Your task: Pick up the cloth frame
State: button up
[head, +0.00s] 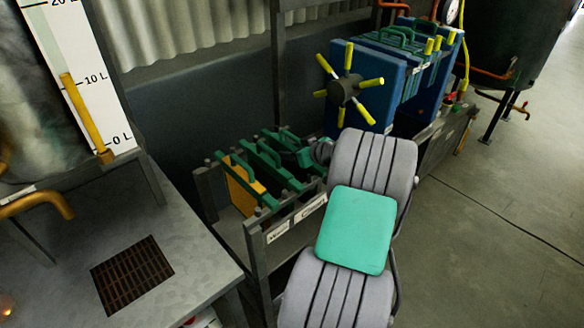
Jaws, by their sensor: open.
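A dark metal rack (258,262) stands in the middle, holding several upright plates with green top bars and handles. The nearest at left is a yellow-orange plate (241,187). Beside it to the right are dark green framed plates (264,160). I cannot tell which of these is the cloth frame; the two white labels on the rack front are too small to read. My gripper (296,153) shows partly at the right end of the rack, beyond my grey arm. It is open, close above the plates; I cannot tell whether it touches one.
A blue press (345,85) with a yellow-spoked handwheel (346,88) stands behind the rack. A grey table (205,265) with a rusty grate (131,274) is at left, below a level gauge (82,75). A dark tank (510,45) is at upper right. The floor at right is clear.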

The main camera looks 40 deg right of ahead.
jog(key=shift+w+f, duration=0.15)
jog(key=shift+w, duration=0.05)
jog(key=shift+s+d, duration=0.1)
grip_shut()
dwell(1.2)
